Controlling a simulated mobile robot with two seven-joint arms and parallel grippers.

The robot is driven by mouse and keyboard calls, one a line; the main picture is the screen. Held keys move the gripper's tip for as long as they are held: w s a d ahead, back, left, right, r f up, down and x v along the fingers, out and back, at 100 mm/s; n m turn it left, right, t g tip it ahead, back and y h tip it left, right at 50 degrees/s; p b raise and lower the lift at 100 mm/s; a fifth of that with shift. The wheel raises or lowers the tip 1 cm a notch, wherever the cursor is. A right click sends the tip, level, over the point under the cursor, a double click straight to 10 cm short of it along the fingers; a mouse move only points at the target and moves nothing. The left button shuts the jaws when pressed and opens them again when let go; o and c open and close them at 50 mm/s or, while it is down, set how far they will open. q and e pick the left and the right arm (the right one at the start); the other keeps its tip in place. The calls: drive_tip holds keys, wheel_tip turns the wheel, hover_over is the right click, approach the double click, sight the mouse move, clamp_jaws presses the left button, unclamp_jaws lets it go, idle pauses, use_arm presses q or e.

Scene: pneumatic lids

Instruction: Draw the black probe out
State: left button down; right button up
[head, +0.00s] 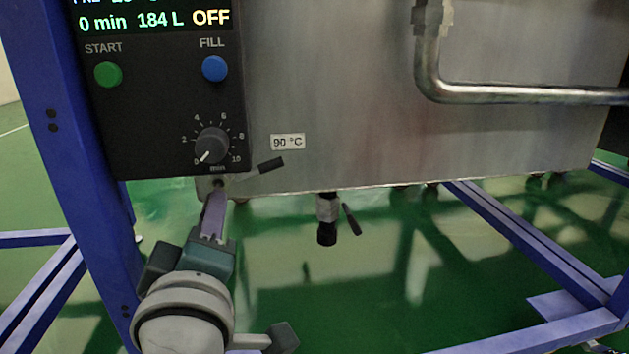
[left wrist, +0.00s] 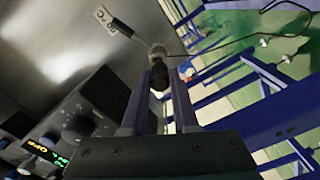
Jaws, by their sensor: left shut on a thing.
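My left gripper (head: 214,203) reaches up from the lower left in the head view, to a small metal fitting (head: 207,186) under the control panel at the tank's lower edge. In the left wrist view its two fingers (left wrist: 160,78) are closed around a dark piece that looks like the black probe (left wrist: 159,83), just in front of the round fitting (left wrist: 158,52). Whether the probe is seated or clear of the fitting is not plain. The fingers hide it in the head view. My right gripper is not in view.
A lever with a black handle (head: 270,165) stands out beside the fitting, near the 90 °C label (head: 287,142). A drain valve (head: 327,212) hangs under the tank (head: 340,120). A blue frame post (head: 58,130) stands close on the left. A thin cable crosses the wrist view.

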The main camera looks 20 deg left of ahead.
use_arm(q)
drive_tip(key=shift+s+d, duration=0.35)
drive_tip(key=shift+s, duration=0.25)
drive_tip(key=shift+s, duration=0.1)
drive_tip(key=shift+r, duration=0.1)
